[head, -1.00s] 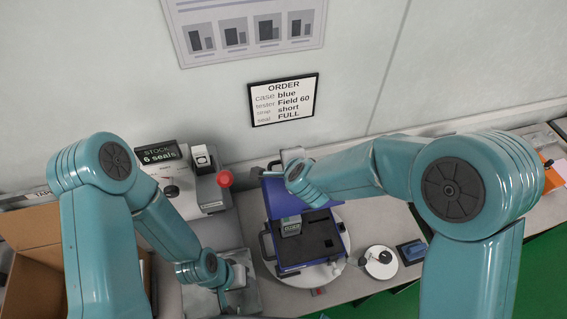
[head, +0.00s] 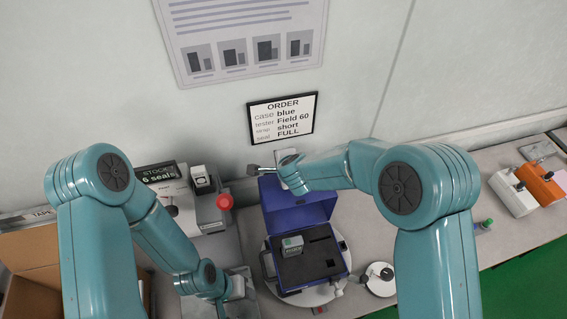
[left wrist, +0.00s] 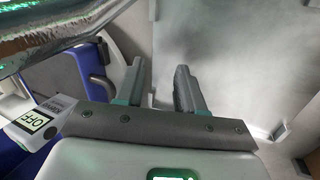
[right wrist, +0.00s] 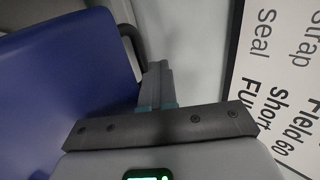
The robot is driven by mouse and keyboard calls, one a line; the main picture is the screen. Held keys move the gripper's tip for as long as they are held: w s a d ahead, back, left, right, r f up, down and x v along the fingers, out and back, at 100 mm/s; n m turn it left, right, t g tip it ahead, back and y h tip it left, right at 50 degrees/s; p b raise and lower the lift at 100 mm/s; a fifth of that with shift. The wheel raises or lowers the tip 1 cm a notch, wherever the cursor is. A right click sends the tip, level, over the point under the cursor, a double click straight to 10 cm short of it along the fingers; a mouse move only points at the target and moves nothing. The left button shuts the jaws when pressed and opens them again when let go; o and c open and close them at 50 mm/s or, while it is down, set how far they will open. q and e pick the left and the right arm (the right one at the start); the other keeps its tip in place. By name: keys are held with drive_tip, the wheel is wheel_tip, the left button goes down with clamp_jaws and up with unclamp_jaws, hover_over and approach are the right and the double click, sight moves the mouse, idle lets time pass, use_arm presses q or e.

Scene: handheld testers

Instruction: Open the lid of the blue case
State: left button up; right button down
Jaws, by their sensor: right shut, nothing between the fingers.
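The blue case (head: 343,262) stands on a round white turntable, its lid (head: 300,208) raised at the back. Its dark foam insert shows, with a grey tester (head: 292,244) in it. My right gripper (head: 254,171) is behind the lid's upper left edge in the head view. In the right wrist view its fingers (right wrist: 158,85) are shut and empty beside the blue lid (right wrist: 65,75); I cannot tell whether they touch it. My left gripper (left wrist: 158,88) is open and empty in the left wrist view, left of the case over a grey tray area.
A seal stock machine (head: 175,205) and a red knob (head: 224,202) stand to the left. A cardboard box (head: 30,270) is at far left. A small white disc (head: 380,280) lies right of the case. An order sign (head: 283,117) hangs behind.

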drive_tip(key=shift+w+a+f+g, duration=0.15)
drive_tip(key=shift+f+g, duration=0.15)
drive_tip(key=shift+f, duration=0.45)
drive_tip(key=v, duration=1.6)
drive_tip(key=shift+r, duration=0.55)
drive_tip(key=shift+a, duration=0.1)
